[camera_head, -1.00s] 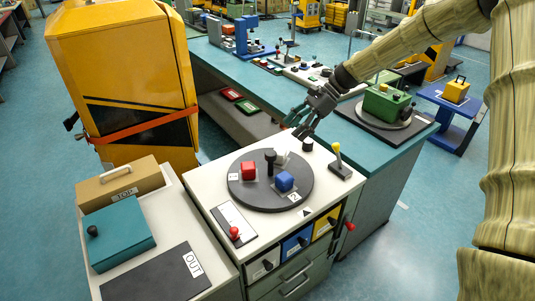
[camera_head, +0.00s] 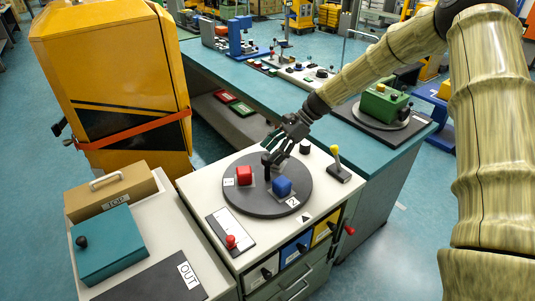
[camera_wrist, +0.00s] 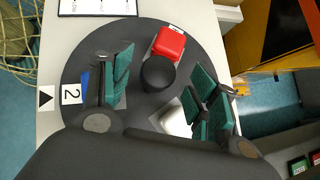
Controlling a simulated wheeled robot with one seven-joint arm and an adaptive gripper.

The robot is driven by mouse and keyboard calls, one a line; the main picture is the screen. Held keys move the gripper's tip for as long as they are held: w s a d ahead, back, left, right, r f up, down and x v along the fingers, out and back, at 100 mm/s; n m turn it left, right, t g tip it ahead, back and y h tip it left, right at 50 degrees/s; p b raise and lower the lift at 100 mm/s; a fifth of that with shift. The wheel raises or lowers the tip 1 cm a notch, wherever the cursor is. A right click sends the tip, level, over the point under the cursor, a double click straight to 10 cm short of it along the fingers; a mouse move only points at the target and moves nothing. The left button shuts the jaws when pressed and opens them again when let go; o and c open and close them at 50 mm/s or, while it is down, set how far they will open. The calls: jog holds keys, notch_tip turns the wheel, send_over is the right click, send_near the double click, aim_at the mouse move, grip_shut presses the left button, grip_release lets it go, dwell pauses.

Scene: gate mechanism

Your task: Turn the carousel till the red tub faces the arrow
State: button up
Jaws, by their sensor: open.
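The carousel (camera_head: 238,204) is a dark round disc on the white cabinet top. The red tub (camera_head: 244,176) sits on its left side and the blue tub (camera_head: 281,187) on its front right, beside a "2" label. A pale tub (camera_wrist: 176,120) is partly hidden by my gripper. A black upright knob (camera_head: 267,168) stands near the disc's middle. The black arrow (camera_head: 306,218) is at the cabinet's front edge, nearest the blue tub. My gripper (camera_head: 273,150) is open above the disc. In the wrist view its fingers lie either side of the black knob (camera_wrist: 158,73), with the red tub (camera_wrist: 168,44) beside it.
A yellow-topped lever (camera_head: 336,158) and a black knob (camera_head: 305,148) stand right of and behind the disc. A red-knobbed slider (camera_head: 231,241) is at front left. A teal box (camera_head: 112,245) stands on the left cabinet.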

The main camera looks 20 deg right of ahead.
aim_at(267, 170)
jog(key=shift+p+x, duration=0.3)
jog(key=shift+x, duration=1.15)
jog(key=shift+c, duration=0.4)
jog(key=shift+d, duration=0.1)
grip_shut()
